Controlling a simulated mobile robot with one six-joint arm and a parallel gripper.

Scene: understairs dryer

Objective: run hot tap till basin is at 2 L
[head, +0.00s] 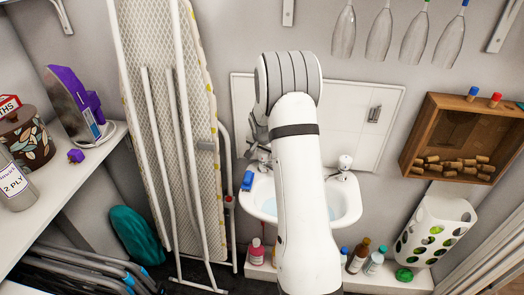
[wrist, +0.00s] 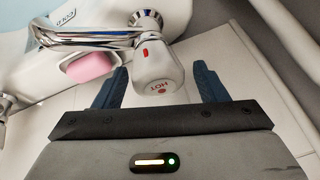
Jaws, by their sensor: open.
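In the head view my arm covers the middle of the white basin (head: 347,205). My gripper (head: 257,135) is partly hidden behind the arm at the basin's back left. The other tap (head: 345,163) stands at right.
A pink soap (wrist: 92,67) lies by the spout. A blue item (head: 247,181) sits on the basin's left rim. An ironing board (head: 170,110) stands close at left. Several bottles (head: 358,255) stand below right, and a wooden cork box (head: 455,115) hangs at right.

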